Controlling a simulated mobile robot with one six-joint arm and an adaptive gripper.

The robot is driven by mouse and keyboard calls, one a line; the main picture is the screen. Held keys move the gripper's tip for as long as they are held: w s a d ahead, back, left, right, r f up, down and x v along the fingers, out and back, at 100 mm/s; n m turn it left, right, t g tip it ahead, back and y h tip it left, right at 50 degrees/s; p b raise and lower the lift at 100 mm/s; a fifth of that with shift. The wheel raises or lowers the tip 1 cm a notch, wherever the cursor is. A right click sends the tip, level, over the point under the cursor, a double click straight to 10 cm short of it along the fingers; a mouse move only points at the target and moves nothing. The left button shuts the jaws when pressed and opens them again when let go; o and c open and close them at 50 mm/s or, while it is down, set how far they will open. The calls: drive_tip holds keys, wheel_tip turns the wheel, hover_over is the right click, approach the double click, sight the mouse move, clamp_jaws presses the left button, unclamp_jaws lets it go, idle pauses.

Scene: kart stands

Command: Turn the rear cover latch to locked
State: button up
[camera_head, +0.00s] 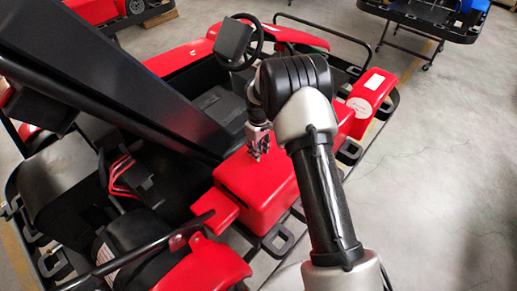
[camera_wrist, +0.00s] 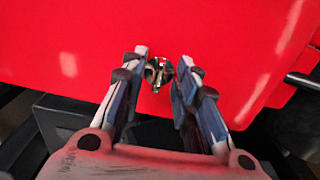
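The red rear cover (camera_wrist: 225,40) fills the upper part of the wrist view. A small shiny metal latch (camera_wrist: 158,73) sits on it near its lower edge. My gripper (camera_wrist: 164,62) is open, with one finger on each side of the latch. Gaps show between the latch and both fingers, though I cannot tell how far the tips are from the cover. In the head view my gripper (camera_head: 259,147) points down at the red cover (camera_head: 255,190) on the kart's side. The latch cannot be made out there, and its locked or unlocked position is unclear.
The kart's steering wheel (camera_head: 240,42) and a black seat (camera_head: 65,175) are near the arm. A wide black panel (camera_head: 100,75) slants across the left. A black bar (camera_head: 140,250) crosses the lower left. Grey floor (camera_head: 455,180) is clear at right.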

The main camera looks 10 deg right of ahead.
clamp_jaws()
idle(0.3)
drive_tip(key=shift+m+b, duration=0.3)
drive_tip(key=shift+b, duration=0.05)
drive_tip(key=shift+f+m+b, duration=0.1)
drive_tip(key=shift+m+b, duration=0.7)
drive_tip(key=shift+m, duration=0.1)
drive_tip(key=m+b, duration=0.2)
drive_tip(key=m, duration=0.2)
drive_tip(key=shift+a+m+b, duration=0.15)
drive_tip(key=shift+m+b, duration=0.15)
drive_tip(key=shift+b, duration=0.05)
drive_tip(key=m+b, duration=0.2)
drive_tip(key=m, duration=0.3)
drive_tip(key=shift+a, duration=0.1)
drive_tip(key=m+b, duration=0.1)
drive_tip(key=m, duration=0.4)
drive_tip(key=shift+w+m, duration=0.1)
drive_tip(key=shift+m, duration=0.3)
